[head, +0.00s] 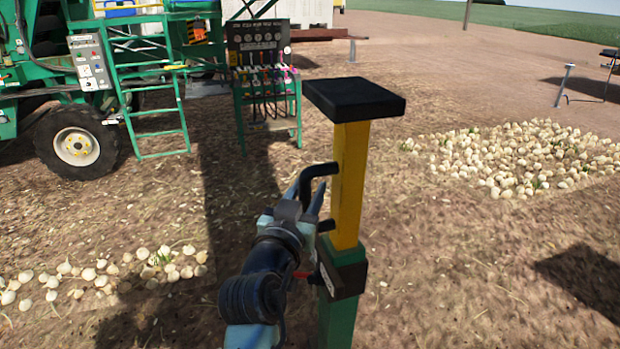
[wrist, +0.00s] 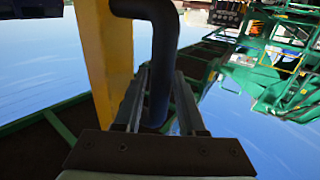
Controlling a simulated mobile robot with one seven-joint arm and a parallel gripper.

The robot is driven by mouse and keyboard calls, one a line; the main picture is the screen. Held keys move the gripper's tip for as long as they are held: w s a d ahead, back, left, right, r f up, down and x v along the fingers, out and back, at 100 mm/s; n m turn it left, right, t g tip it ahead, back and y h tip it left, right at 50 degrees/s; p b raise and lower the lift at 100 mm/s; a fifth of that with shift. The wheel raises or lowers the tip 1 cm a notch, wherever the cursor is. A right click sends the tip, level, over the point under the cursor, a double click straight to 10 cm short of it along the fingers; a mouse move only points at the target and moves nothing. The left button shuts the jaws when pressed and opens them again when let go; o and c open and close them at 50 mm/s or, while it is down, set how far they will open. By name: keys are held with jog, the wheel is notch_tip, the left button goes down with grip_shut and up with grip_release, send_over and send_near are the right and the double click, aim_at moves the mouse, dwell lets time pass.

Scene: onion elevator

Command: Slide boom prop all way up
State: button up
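The boom prop's yellow post (head: 350,185) stands upright in a green sleeve (head: 338,318), with a long stretch of yellow showing above it. A flat black pad (head: 354,98) caps it. A bent black handle (head: 315,172) sticks out from the post's left side. My gripper (head: 311,196) is at the handle's upright bar, left of the post. In the wrist view the handle (wrist: 163,40) runs down between my two fingers (wrist: 158,100), which look closed on it, with the yellow post (wrist: 108,60) beside it on the left. The exact finger contact is partly hidden.
A dark block with a label (head: 343,277) sits at the sleeve's top. Onions lie in a pile (head: 520,155) at right and a row (head: 100,277) at left. A green machine with a ladder (head: 155,105) and a control stand (head: 265,85) are behind. Air above the pad looks clear.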

jog(key=shift+x, duration=0.8)
grip_shut()
dwell(1.0)
